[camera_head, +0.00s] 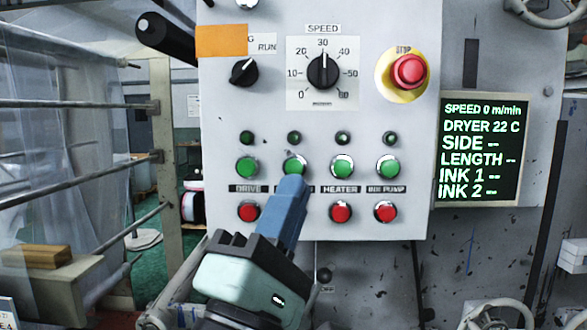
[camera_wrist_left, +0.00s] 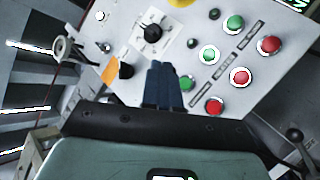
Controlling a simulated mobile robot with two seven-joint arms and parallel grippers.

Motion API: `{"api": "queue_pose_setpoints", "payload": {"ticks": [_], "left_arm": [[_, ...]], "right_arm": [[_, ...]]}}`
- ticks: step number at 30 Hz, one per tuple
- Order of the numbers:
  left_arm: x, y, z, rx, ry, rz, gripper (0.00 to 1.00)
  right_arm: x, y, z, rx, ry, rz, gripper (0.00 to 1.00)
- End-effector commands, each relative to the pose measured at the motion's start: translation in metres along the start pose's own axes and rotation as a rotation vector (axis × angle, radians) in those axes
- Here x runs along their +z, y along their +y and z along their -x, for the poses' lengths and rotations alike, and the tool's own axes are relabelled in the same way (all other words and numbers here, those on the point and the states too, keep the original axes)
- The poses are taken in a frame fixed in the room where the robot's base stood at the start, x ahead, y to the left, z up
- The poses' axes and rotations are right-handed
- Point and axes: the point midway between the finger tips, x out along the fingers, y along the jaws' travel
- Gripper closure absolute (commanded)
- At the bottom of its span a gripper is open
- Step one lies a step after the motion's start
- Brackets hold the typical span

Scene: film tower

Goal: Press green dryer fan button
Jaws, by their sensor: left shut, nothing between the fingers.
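The control panel (camera_head: 225,120) carries a row of green buttons with red ones below. The second green button from the left (camera_head: 294,163) is over a label that my left gripper (camera_head: 292,180) mostly covers; the neighbouring labels read DRIVE and HEATER. The gripper is shut and empty, with its blue fingertips overlapping that button's lower edge. I cannot tell whether they touch it. In the left wrist view the fingertips (camera_wrist_left: 163,64) point at the panel, with a partly hidden green button (camera_wrist_left: 188,82) just right of them. The red button below the second green one is hidden in the head view.
The DRIVE green button (camera_head: 247,166) and HEATER green button (camera_head: 342,167) flank the fingertips. The red HEATER button (camera_head: 340,212) is to the right. Above are the speed dial (camera_head: 323,71) and red stop button (camera_head: 409,70). The screen (camera_head: 482,150) reads SPEED 0.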

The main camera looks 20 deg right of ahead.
Motion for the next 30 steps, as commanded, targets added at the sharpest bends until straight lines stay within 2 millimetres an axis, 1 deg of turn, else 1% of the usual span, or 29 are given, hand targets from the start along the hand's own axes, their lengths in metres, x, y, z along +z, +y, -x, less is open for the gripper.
{"api": "queue_pose_setpoints", "payload": {"ticks": [5,8,17,24,30], "left_arm": [[-0.005,-0.004,-0.007,-0.002,0.002,-0.001,1.0],[-0.011,-0.01,-0.015,-0.003,0.003,-0.002,1.0],[-0.032,-0.03,-0.046,-0.002,0.001,-0.002,1.0],[-0.043,-0.043,-0.059,-0.001,0.001,-0.002,1.0],[-0.045,-0.045,-0.061,-0.001,0.001,-0.001,1.0]], "right_arm": [[0.001,-0.002,0.005,0.0,0.0,0.0,0.64],[0.001,-0.003,0.011,0.0,-0.001,0.001,0.64],[0.0,-0.013,0.037,-0.003,0.005,0.004,0.64],[-0.001,-0.015,0.042,-0.003,0.007,0.004,0.64],[-0.001,-0.016,0.043,-0.003,0.007,0.004,0.64]]}}
